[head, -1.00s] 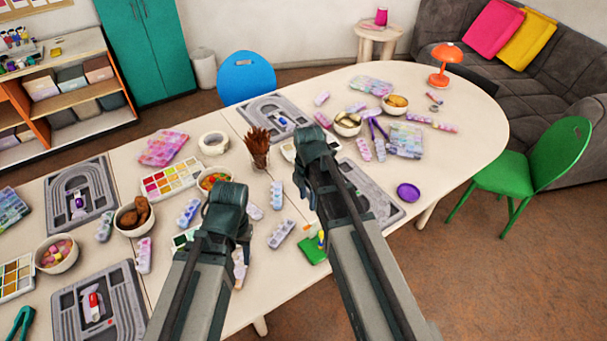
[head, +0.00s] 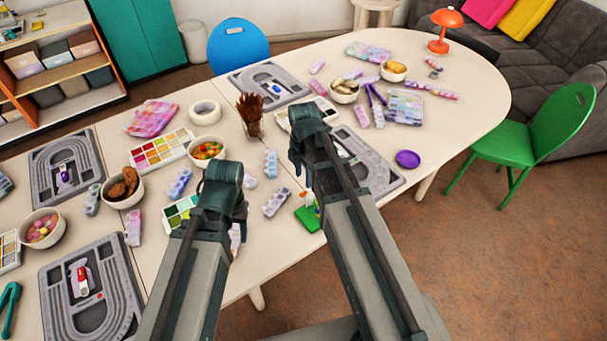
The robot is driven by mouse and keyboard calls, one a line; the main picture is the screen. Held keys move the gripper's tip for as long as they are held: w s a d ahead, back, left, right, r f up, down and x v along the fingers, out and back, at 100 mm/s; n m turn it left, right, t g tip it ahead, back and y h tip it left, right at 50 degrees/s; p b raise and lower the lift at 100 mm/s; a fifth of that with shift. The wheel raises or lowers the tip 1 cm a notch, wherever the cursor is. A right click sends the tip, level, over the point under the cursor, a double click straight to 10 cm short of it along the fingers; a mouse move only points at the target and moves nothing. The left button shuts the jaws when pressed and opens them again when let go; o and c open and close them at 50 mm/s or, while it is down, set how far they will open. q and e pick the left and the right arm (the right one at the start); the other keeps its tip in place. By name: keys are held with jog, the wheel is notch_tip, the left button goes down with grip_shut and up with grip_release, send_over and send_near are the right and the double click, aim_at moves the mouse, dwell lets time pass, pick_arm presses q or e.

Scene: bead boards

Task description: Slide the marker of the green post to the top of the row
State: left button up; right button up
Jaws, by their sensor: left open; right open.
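A small green base (head: 307,217) with a short upright part on it stands near the table's front edge. My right arm partly hides it, and its marker cannot be made out. My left gripper (head: 224,190) is over the table, left of the green base, open with nothing seen in it. My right gripper (head: 304,145) is above the table beyond the green base, open with nothing seen in it. The fingertips of both grippers are hard to make out.
Grey bead boards (head: 68,178) lie on the white table, one with a red piece (head: 81,276). Bowls (head: 123,187), paint sets (head: 160,149), a brush cup (head: 251,121) and a purple dish (head: 407,159) crowd it. The table's right end (head: 465,90) is fairly clear.

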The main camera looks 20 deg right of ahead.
aim_at(304, 193)
notch_tip(304, 193, down, 7)
jog(key=b, duration=0.6)
pick_arm(q)
notch_tip(304, 193, down, 7)
jog(key=shift+r, duration=0.1)
pick_arm(e)
jog(key=shift+r, duration=0.1)
grip_shut()
